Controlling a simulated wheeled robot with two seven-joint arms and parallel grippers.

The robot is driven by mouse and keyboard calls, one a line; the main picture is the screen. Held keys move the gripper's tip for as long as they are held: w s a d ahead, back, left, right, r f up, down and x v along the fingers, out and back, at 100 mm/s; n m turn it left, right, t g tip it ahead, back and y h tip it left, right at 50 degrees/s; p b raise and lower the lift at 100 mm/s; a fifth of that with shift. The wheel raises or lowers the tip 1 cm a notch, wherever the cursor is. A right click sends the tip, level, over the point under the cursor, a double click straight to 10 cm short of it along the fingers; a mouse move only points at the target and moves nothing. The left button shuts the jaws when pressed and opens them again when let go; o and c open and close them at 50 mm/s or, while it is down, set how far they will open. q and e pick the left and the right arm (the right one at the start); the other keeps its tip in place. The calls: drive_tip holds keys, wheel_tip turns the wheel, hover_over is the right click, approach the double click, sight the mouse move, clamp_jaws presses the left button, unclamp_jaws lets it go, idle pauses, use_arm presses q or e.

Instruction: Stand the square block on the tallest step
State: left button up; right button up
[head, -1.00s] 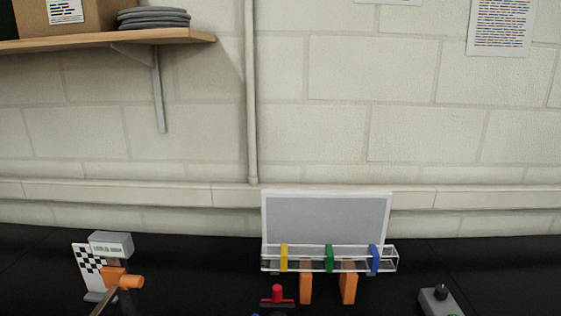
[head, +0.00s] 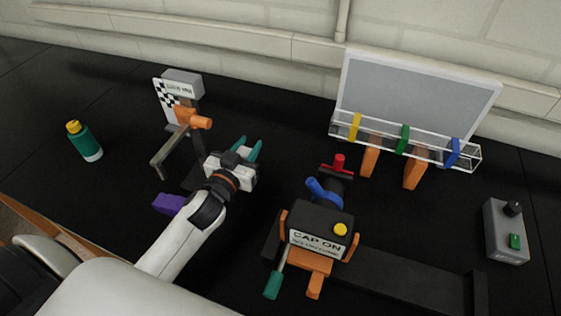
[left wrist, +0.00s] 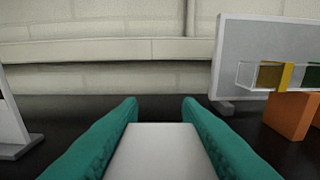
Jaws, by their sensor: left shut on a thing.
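My left gripper (head: 249,146) reaches in from the left in the head view, its two teal fingers pointing away from me above the black table. In the left wrist view its fingers (left wrist: 160,103) are on both sides of a pale grey, flat-faced block (left wrist: 160,152), and it is shut on that. Only the block's near face shows; I cannot tell whether it is square. I cannot make out a set of steps in either view. A purple block (head: 168,204) lies left of my left forearm, partly hidden by it. My right gripper is not in view.
A green bottle (head: 84,142) is at left. A "CAP ON" device (head: 318,228), a clear rail (head: 380,141) with a grey panel (head: 415,95), and a control box (head: 505,230) are at right.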

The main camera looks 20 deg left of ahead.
sight(267, 170)
use_arm(q)
drive_tip(key=shift+w+a+r, duration=0.1)
drive_tip(key=shift+w+a, duration=0.2)
drive_tip(key=shift+w, duration=0.2)
drive_tip(key=shift+w+a+r, duration=0.1)
drive_tip(key=shift+w+a, duration=0.2)
drive_tip(key=shift+w, duration=0.2)
wheel_tip(267, 170, down, 5)
drive_tip(key=shift+f, duration=0.15)
wheel_tip(267, 170, down, 3)
drive_tip(key=shift+f+b, duration=0.1)
drive_tip(key=shift+b, duration=0.2)
drive_tip(key=shift+f, duration=0.45)
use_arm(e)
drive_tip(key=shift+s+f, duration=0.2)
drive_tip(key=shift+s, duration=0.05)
use_arm(q)
drive_tip(key=o, duration=0.7)
drive_tip(key=shift+f, duration=0.2)
drive_tip(key=shift+c, duration=0.2)
drive_tip(key=o, duration=0.4)
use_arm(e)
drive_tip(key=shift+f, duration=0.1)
use_arm(q)
drive_tip(key=shift+o, duration=0.2)
drive_tip(key=shift+r, duration=0.15)
